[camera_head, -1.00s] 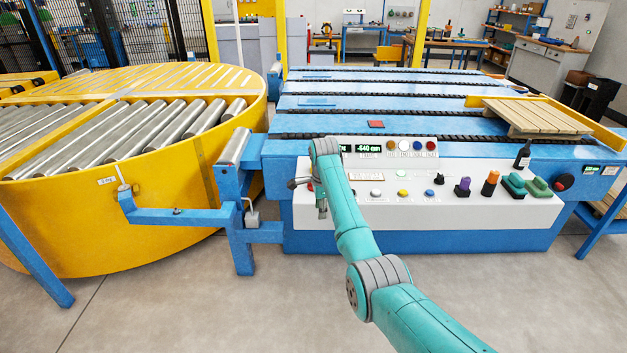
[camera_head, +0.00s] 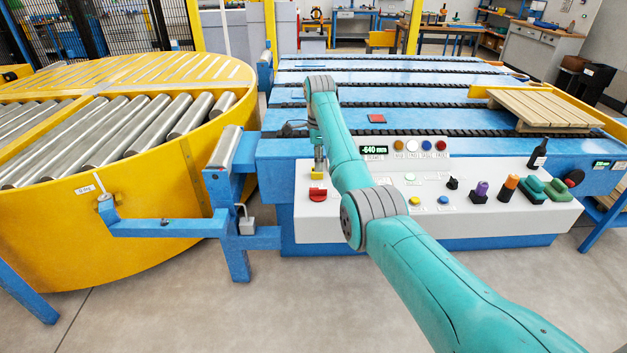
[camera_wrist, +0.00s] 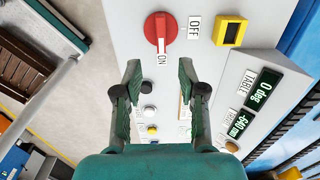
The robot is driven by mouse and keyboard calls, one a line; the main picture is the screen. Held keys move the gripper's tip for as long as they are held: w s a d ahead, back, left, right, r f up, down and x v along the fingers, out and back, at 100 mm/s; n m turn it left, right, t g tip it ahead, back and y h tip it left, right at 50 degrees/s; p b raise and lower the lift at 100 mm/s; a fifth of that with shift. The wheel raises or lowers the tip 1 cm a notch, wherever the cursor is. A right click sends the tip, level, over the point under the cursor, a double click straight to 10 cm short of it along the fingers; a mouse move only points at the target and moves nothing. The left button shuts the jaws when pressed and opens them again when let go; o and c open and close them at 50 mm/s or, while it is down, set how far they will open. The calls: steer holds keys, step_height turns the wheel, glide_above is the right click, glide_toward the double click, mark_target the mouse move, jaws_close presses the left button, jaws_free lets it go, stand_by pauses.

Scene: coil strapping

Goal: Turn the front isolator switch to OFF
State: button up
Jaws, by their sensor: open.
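The front isolator switch (camera_wrist: 161,32) is a red rotary knob on the light console. In the wrist view its bar-shaped handle lines up with the ON label (camera_wrist: 162,59); the OFF label (camera_wrist: 193,30) is to its right. In the head view the red switch (camera_head: 317,195) is at the console's left end. My gripper (camera_wrist: 161,76) is open and empty, its fingertips apart and just below the knob in the wrist picture. In the head view my gripper (camera_head: 319,165) points down above the switch, with no contact visible.
A yellow-framed part (camera_wrist: 230,33) sits beside the switch. Console buttons (camera_wrist: 150,112) lie between and below my fingers in the wrist view. Displays (camera_head: 375,149) stand behind them. A dark bottle (camera_head: 538,154) and several coloured knobs are farther right. The yellow turntable (camera_head: 130,215) is left.

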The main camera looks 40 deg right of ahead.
mark_target(318, 188)
step_height(318, 188, down, 11)
steer(key=shift+w+r, duration=0.1)
steer(key=shift+r, duration=0.05)
stand_by(0.4)
jaws_close()
